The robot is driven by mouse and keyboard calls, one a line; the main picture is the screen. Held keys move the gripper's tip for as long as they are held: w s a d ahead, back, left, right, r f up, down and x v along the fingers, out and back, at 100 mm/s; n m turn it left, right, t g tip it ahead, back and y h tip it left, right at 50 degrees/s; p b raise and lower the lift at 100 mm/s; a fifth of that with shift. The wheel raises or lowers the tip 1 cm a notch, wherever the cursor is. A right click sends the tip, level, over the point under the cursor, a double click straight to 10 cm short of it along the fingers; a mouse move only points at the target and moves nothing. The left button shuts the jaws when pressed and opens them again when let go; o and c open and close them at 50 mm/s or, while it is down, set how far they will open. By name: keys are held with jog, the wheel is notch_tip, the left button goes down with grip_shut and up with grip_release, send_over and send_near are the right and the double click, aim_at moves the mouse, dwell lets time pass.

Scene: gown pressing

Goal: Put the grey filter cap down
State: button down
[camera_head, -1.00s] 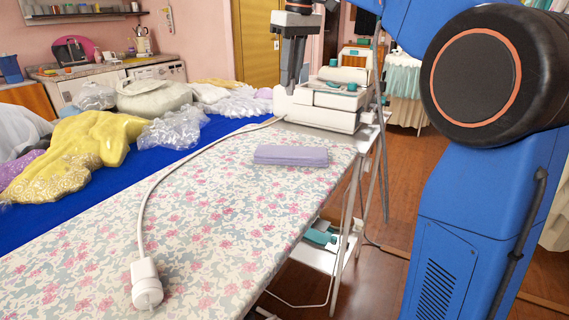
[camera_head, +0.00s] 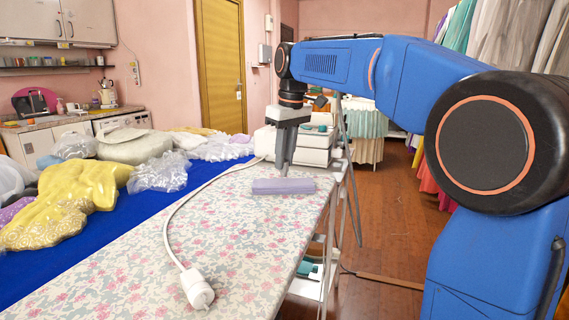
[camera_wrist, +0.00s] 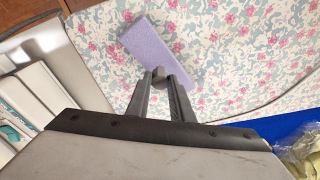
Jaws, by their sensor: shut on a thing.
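The grey filter cap (camera_wrist: 159,73) is a small grey piece between my fingertips in the wrist view. My gripper (camera_head: 284,169) is shut on it, fingers pointing down, over the far end of the flowered ironing board (camera_head: 235,225). In the wrist view the cap overlaps the edge of the lilac cloth (camera_wrist: 150,40). I cannot tell whether the cap touches the board or the cloth. The cap cannot be made out in the head view.
The white steam station (camera_head: 315,148) stands behind my gripper. A white hose ends in a white connector (camera_head: 197,288) at the board's near end. Yellow garment (camera_head: 65,203) and clear plastic bundles lie on the blue surface at left. The board's middle is clear.

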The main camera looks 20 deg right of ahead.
jog(key=shift+f, duration=0.8)
jog(key=c, duration=1.6)
grip_release()
jog(key=shift+f, duration=0.1)
jog(key=shift+o, duration=0.2)
notch_tip(320, 180, up, 12)
jog(key=s, duration=0.1)
jog(key=shift+s+d, duration=0.25)
jog(key=shift+d, duration=0.2)
jog(key=s+d+f+m+t, duration=0.1)
jog(key=s+d+f+m, duration=0.2)
jog(key=s+f, duration=1.3)
jog(key=s+d+f+m+t+h, duration=0.1)
jog(key=s+d+f+m+t, duration=0.1)
jog(key=s+f, duration=1.4)
notch_tip(320, 180, down, 2)
jog(key=shift+s+d+f+m, duration=0.2)
jog(key=shift+s+d+m, duration=0.1)
jog(key=shift+d+m, duration=0.55)
